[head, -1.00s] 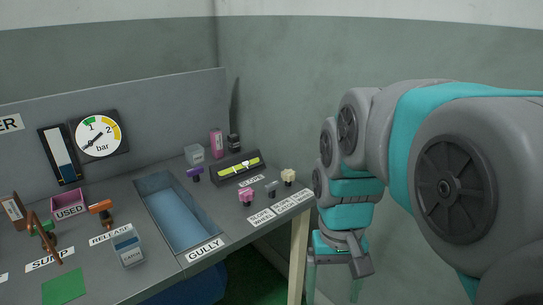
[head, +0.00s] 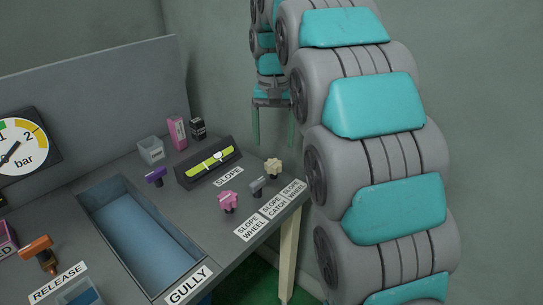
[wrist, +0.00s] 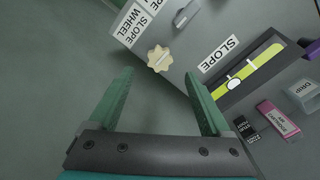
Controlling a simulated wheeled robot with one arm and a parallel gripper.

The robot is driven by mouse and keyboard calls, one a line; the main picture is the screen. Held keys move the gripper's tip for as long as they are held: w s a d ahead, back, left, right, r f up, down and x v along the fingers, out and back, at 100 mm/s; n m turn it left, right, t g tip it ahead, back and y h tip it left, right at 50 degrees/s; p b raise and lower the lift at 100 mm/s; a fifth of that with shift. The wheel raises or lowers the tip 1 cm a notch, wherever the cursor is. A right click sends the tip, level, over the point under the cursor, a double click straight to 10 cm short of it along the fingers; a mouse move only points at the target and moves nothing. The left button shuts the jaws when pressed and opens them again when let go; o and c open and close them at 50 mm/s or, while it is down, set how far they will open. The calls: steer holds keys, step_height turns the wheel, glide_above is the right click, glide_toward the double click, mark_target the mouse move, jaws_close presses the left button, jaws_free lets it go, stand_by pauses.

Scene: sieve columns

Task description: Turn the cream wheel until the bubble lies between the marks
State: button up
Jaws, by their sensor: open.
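The cream wheel (head: 273,168) is a lobed knob near the table's right edge. It also shows in the wrist view (wrist: 158,59), just ahead of and between my fingertips. My gripper (head: 273,143) is open and empty, fingers pointing down, apart from the wheel. The spirit level (head: 210,160) is a dark block with a yellow-green tube behind the SLOPE label. In the wrist view, the white bubble (wrist: 235,84) sits at or just beside the nearer of two pale marks, off the middle of the gap. Exact overlap is unclear.
A grey lever (head: 257,186) and a pink wheel (head: 228,201) stand beside the cream wheel. The gully trough (head: 203,259) lies left.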

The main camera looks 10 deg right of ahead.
mark_target(273, 164)
steer(key=shift+f, duration=3.5)
jaws_close()
